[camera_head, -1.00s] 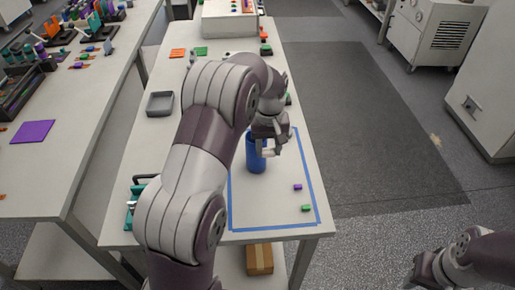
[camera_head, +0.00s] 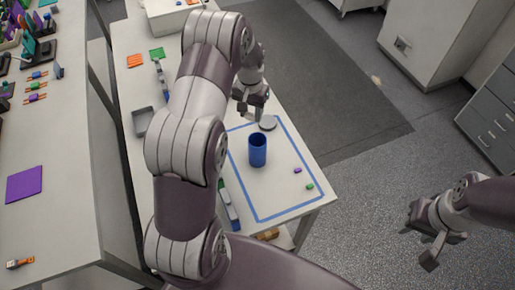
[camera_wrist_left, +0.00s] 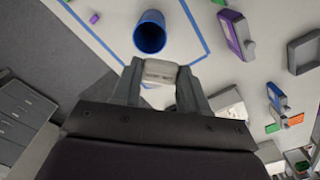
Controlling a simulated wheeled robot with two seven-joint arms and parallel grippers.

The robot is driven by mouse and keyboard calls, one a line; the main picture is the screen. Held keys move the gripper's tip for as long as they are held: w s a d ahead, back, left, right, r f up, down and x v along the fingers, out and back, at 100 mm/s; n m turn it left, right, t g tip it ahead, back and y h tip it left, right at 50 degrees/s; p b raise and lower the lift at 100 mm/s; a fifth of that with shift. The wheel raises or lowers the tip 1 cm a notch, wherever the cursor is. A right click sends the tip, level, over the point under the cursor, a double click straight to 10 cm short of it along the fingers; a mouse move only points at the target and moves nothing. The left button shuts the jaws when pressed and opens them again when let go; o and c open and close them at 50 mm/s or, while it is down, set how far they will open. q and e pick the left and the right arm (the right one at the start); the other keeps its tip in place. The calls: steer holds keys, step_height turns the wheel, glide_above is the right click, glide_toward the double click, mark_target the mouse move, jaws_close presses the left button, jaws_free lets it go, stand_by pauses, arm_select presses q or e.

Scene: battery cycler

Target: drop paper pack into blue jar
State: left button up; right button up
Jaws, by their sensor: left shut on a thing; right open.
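The blue jar (camera_head: 257,152) stands upright and open-topped inside the blue tape outline on the table. It also shows at the top of the left wrist view (camera_wrist_left: 151,34), with a dark interior whose contents I cannot make out. My left gripper (camera_head: 253,112) is beyond the jar in the head view, apart from its rim. In the left wrist view its fingers are shut on a small pale block (camera_wrist_left: 160,70), which looks like the paper pack. My right gripper (camera_head: 426,243) is open and empty, off the table at lower right.
Small purple (camera_head: 297,170) and green (camera_head: 309,186) pieces lie right of the jar. A grey tray (camera_head: 144,122) is at the left. The table between jar and right tape line is mostly clear.

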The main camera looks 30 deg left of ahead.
arm_select(q)
steer(key=shift+d+f+b, duration=0.1)
steer(key=shift+f+b, duration=0.25)
steer(key=shift+f, duration=0.15)
step_height(320, 180, down, 5)
steer(key=b, duration=0.3)
steer(key=o, duration=1.1)
step_height(320, 180, up, 6)
steer(key=b, duration=0.3)
steer(key=shift+w+r+b, duration=0.1)
steer(key=shift+b, duration=0.2)
step_height(320, 180, up, 7)
steer(key=p, duration=0.3)
steer(key=shift+f, duration=0.2)
